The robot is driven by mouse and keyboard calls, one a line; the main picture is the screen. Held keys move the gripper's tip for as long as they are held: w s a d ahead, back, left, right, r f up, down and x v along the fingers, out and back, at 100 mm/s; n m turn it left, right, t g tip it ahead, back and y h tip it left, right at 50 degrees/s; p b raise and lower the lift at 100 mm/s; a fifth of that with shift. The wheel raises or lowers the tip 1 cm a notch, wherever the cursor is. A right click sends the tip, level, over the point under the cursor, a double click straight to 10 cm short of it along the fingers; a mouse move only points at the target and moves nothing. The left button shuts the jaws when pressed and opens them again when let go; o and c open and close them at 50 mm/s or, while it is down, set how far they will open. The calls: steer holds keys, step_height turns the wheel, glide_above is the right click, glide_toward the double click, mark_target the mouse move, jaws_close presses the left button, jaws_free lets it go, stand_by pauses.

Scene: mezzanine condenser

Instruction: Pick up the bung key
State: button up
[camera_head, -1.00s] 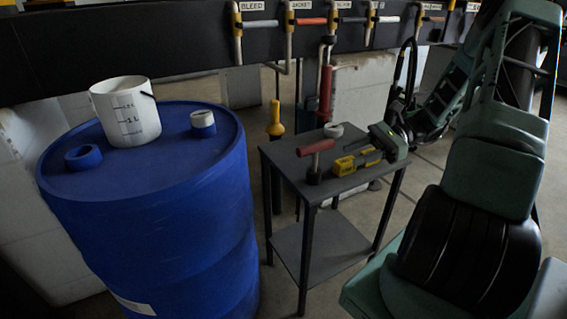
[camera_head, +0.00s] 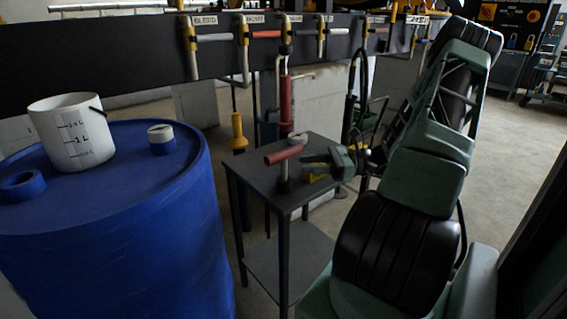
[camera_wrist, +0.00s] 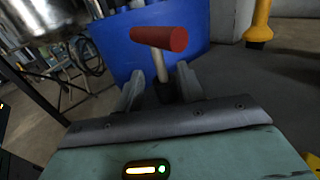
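The bung key (camera_head: 283,156) has a red crossbar on a metal shaft with a dark lower end. It stands upright on the small dark table (camera_head: 250,172). In the wrist view the bung key (camera_wrist: 160,38) is ahead of my gripper (camera_wrist: 161,88), its shaft and dark lower end lined up between the two fingers, with a gap visible at the left. My gripper is open; in the head view my gripper (camera_head: 304,164) points left at the key from the right, low over the table. Whether a finger touches the key I cannot tell.
A blue drum (camera_head: 120,235) stands left of the table, bearing a white measuring bucket (camera_head: 72,135), a blue ring (camera_head: 22,185) and a blue-and-white cap (camera_head: 161,140). A yellow item (camera_head: 317,178) lies under my gripper. A grey roll (camera_head: 298,138) is behind the key. Pipes with valves run behind.

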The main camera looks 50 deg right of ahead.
mark_target(285, 166)
steer(key=b+x, duration=0.1)
steer(key=x, duration=0.6)
steer(key=shift+a+f, duration=0.15)
steer(key=shift+a, duration=0.1)
jaws_close()
